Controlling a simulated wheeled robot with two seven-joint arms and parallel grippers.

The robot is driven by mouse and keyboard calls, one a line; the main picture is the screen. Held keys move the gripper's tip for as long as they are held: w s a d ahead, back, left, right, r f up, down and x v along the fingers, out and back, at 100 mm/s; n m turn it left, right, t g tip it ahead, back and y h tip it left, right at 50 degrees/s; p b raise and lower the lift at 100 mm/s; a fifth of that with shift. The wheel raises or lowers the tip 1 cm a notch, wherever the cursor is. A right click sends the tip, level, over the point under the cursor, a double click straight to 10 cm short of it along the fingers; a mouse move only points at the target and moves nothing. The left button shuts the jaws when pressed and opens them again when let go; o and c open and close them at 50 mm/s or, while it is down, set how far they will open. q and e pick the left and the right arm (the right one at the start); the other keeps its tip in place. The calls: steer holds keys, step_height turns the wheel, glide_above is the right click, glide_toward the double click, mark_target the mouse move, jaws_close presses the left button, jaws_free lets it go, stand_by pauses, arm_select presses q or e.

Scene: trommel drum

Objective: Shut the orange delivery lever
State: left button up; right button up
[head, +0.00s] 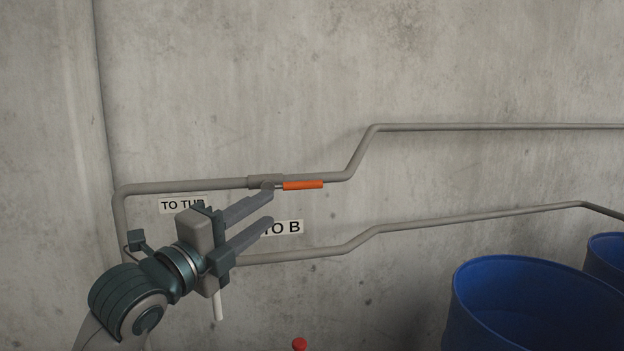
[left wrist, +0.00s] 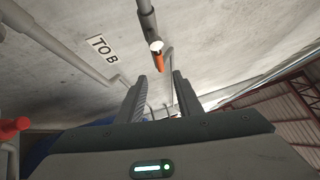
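The orange lever (head: 303,185) lies along the upper grey pipe, just right of a thicker grey valve body (head: 262,182). It also shows in the left wrist view (left wrist: 159,62), beyond and between my fingertips. My left gripper (head: 270,207) is open and empty, with its fingers pointing up and right toward the wall. In the head view its tips are just below the valve body and left of the orange lever. I cannot tell how far they stand from it in depth. My right gripper is not in view.
Grey pipes run along the concrete wall. A "TO TUB" label (head: 178,204) and a "TO B" label (head: 287,228) are partly covered by my gripper. Blue drums (head: 470,300) stand at lower right. A red knob (head: 299,344) shows at the bottom edge.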

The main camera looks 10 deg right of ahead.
mark_target(306, 182)
arm_select(q)
steer(key=shift+w, duration=0.1)
steer(key=p+x, duration=0.6)
steer(key=x, duration=0.9)
steer(key=shift+w+d+r, duration=0.15)
steer(key=shift+d, duration=0.05)
steer(key=shift+p+x, duration=0.45)
steer(key=shift+x, duration=0.4)
jaws_close()
